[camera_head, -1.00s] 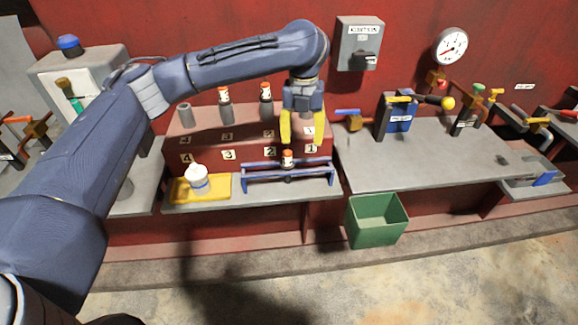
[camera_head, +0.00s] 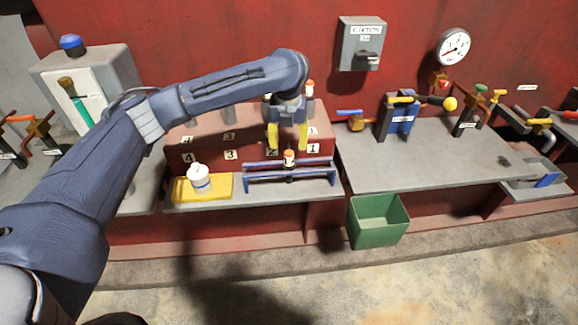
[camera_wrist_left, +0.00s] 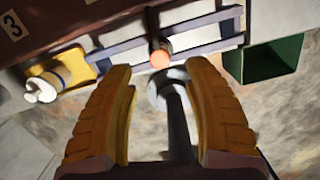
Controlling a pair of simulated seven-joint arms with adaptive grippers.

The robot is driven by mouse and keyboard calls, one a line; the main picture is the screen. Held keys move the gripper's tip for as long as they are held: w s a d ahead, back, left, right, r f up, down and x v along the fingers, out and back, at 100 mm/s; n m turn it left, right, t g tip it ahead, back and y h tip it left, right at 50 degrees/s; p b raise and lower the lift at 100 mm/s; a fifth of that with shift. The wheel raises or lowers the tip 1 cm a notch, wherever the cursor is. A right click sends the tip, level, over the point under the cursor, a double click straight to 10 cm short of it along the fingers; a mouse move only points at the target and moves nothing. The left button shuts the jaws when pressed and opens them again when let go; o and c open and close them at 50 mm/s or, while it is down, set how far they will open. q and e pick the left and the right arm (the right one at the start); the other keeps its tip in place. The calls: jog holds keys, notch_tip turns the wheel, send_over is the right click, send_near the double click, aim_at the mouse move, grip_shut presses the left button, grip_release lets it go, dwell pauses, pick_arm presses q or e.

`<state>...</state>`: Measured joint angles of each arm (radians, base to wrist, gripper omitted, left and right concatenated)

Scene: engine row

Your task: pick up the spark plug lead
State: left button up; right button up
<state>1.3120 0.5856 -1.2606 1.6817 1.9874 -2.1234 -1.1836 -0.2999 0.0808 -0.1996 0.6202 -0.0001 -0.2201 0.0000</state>
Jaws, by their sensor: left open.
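A small orange-topped piece with a white label, which looks like the spark plug lead (camera_head: 289,157), stands upright at the blue rack (camera_head: 262,181) at the bench front. My left gripper (camera_head: 288,145) is open, fingers pointing down, just above and behind it in the head view. In the left wrist view its orange end (camera_wrist_left: 160,58) shows beyond the gap between the open fingertips. No contact shows. A grey disc with a dark rod (camera_wrist_left: 178,125) lies in view between the fingers; I cannot tell what it is. My right gripper is not in view.
The red engine block (camera_head: 205,140) has numbered tags; another orange-topped cylinder (camera_head: 310,90) stands behind my gripper. A white bottle (camera_head: 199,178) sits on a yellow tray (camera_head: 225,186). A green bin (camera_head: 378,230) is below the bench at right. The grey bench (camera_head: 440,165) has free room.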

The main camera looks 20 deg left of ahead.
aim_at(289, 153)
pick_arm(q)
jog(key=shift+w+a+f, duration=0.1)
jog(key=shift+w+f, duration=0.15)
jog(key=shift+f, duration=1.5)
jog(key=shift+w+f, duration=0.2)
jog(key=shift+f, duration=1.5)
jog(key=shift+c, duration=0.5)
grip_shut()
